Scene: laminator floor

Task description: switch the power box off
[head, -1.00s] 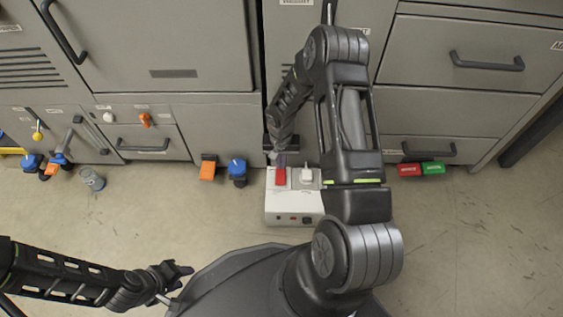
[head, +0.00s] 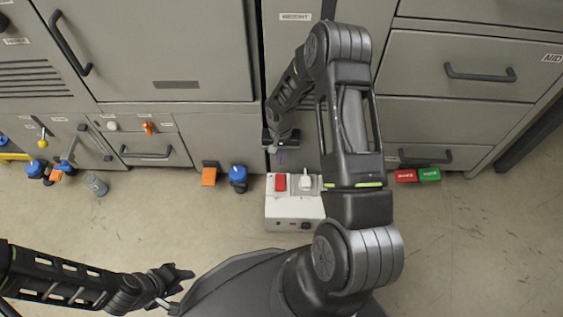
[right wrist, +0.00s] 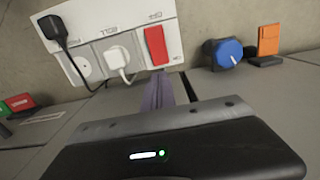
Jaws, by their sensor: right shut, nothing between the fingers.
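The white power box (head: 293,210) stands on the floor in front of the cabinets. Its red rocker switch (head: 280,183) is on top at the left, beside a white plug (head: 305,182). The right wrist view shows the switch (right wrist: 156,46) uncovered, with the white plug (right wrist: 119,60) and a black plug (right wrist: 52,28) beside it. Which way the rocker is tipped is unclear. My right gripper (head: 281,156) is shut and empty, apart from the switch on its cabinet side; its fingers (right wrist: 160,90) show below the switch. My left gripper (head: 183,276) is at lower left, its jaws unclear.
A blue knob-topped object (head: 238,177) and an orange piece (head: 209,176) stand left of the box. Red (head: 405,176) and green (head: 429,174) blocks lie at right. A grey cup (head: 96,185) is farther left. Cabinet fronts close off the back; floor is open at right.

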